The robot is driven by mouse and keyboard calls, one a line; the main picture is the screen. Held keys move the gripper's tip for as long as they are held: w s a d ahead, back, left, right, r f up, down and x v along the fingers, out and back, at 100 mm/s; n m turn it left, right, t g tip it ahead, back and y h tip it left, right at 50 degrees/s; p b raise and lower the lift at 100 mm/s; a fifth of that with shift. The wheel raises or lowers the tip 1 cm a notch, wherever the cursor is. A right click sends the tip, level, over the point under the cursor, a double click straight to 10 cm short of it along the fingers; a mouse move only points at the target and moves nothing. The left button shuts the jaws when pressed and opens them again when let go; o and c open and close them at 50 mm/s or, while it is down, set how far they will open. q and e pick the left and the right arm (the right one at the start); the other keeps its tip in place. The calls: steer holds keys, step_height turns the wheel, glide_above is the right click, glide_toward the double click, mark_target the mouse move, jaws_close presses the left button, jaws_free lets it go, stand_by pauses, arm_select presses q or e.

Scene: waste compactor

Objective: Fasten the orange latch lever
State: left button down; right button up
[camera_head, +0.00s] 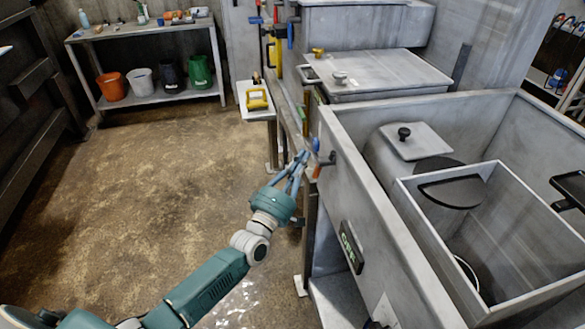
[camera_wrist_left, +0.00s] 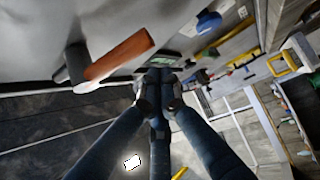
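The orange latch lever (camera_head: 325,163) is on the outer left side of the grey compactor box in the head view. In the left wrist view the orange lever (camera_wrist_left: 118,62) is large at upper left, with a dark pivot at one end. My left gripper (camera_head: 302,158) is just left of the lever in the head view, with a small gap seeming to lie between them. In the left wrist view its long fingers (camera_wrist_left: 160,88) run close together, to the right of the lever, with nothing seen between them; how far they are open is unclear. My right gripper is not in view.
A blue knob (camera_head: 315,145) is close beside the lever. The compactor wall (camera_head: 375,225) stands right of my arm. A small shelf with a yellow-handled item (camera_head: 257,99) and a rail of coloured levers lie beyond. The floor on the left is clear.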

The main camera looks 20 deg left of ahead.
arm_select(q)
steer(key=shift+s+d+f+p, duration=0.15)
steer(key=shift+s+d+f, duration=0.25)
steer(key=shift+s+d, duration=0.2)
steer(key=shift+s+d+f+p, duration=0.15)
steer(key=shift+s+d+f, duration=0.2)
steer(key=shift+s+d, duration=0.2)
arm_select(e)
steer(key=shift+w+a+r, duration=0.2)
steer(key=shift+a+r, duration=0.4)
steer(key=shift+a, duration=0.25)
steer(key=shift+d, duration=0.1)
arm_select(q)
steer(key=n+g+p, duration=0.1)
steer(key=p, duration=0.2)
steer(key=s+d+n+g+p, duration=0.1)
steer(key=p, duration=0.3)
steer(key=s+n+g+y+p, duration=0.1)
steer(key=p, duration=0.2)
steer(key=shift+d+f+n, duration=0.2)
steer(key=shift+f+n, duration=0.1)
steer(key=shift+f, duration=0.1)
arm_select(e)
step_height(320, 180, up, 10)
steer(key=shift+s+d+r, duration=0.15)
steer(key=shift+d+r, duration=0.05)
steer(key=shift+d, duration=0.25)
arm_select(q)
steer(key=shift+s, duration=0.1)
